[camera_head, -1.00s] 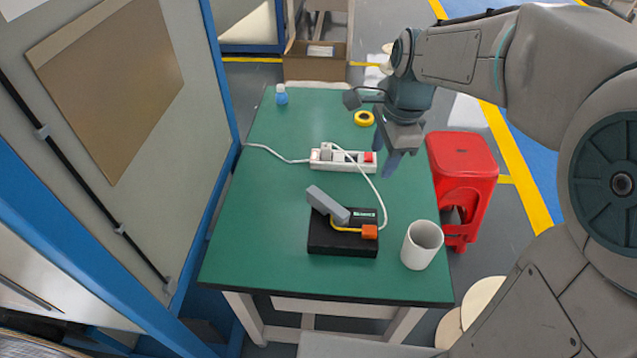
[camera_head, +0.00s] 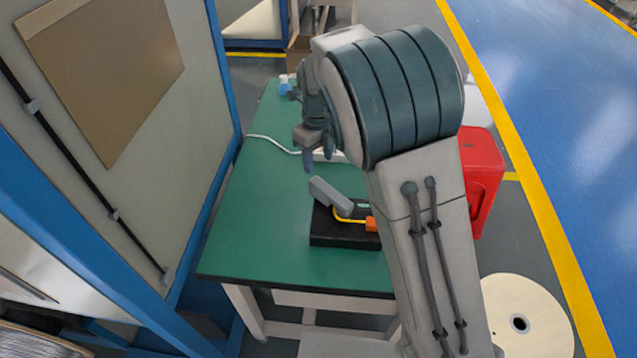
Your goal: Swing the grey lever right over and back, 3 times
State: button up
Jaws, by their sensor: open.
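The grey lever (camera_head: 331,196) is part of a device with a black base (camera_head: 338,233) on the green table (camera_head: 260,215). It leans up and to the left. A yellow strip and an orange block (camera_head: 371,224) show on the base; its right end is hidden behind my arm. My gripper (camera_head: 308,155) hangs in the air in the picture just above the lever, apart from it. It points down and holds nothing that I can see. It is open, though its fingers overlap in this view.
My arm covers the table's right side. A white cable (camera_head: 272,143) runs left from a mostly hidden power strip. A blue-capped bottle (camera_head: 284,85) stands at the far end. A red stool (camera_head: 482,175) and a wooden spool (camera_head: 528,318) are on the right. The table's left is clear.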

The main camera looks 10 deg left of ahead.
aim_at(319, 182)
notch_tip(319, 182, down, 9)
jog(key=shift+f, duration=0.2)
grip_shut()
